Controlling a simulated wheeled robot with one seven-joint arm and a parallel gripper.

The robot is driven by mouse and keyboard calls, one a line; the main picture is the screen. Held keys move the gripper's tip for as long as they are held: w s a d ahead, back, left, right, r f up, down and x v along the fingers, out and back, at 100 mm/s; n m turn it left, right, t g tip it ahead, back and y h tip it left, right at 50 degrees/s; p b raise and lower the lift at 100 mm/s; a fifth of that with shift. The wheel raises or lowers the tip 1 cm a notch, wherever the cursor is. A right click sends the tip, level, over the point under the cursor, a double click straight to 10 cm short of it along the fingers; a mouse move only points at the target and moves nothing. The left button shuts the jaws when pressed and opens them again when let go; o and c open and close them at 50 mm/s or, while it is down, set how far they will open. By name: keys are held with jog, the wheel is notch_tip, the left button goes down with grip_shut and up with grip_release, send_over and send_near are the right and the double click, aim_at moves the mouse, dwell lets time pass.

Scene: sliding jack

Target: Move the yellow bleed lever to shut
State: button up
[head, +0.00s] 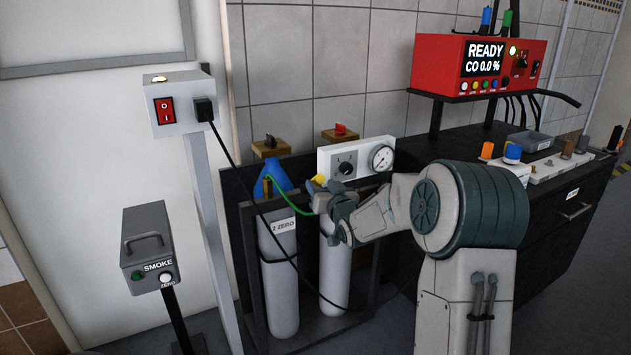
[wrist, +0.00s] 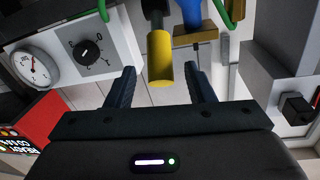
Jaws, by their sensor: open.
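The yellow bleed lever (wrist: 159,58) shows in the wrist view as a short yellow cylinder with a lighter end face towards me. It sits between the two dark fingers of my gripper (wrist: 162,78), with a gap on both sides. The fingers are spread and hold nothing. In the head view a small bit of yellow (head: 319,181) shows just beside my gripper (head: 334,203), below the white gauge panel (head: 328,156). My wrist hides the rest of the lever there. I cannot tell the lever's marked position.
A panel knob (wrist: 90,52) and gauge (wrist: 30,70) are close left of the fingers in the wrist view. A grey cylinder (head: 280,280) with a green hose (head: 286,205) and a hanging black cable stand near my gripper.

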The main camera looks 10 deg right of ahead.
jog(key=shift+w+a, duration=0.25)
jog(key=shift+w, duration=1.05)
jog(key=shift+w+a, duration=0.25)
jog(key=shift+w, duration=1)
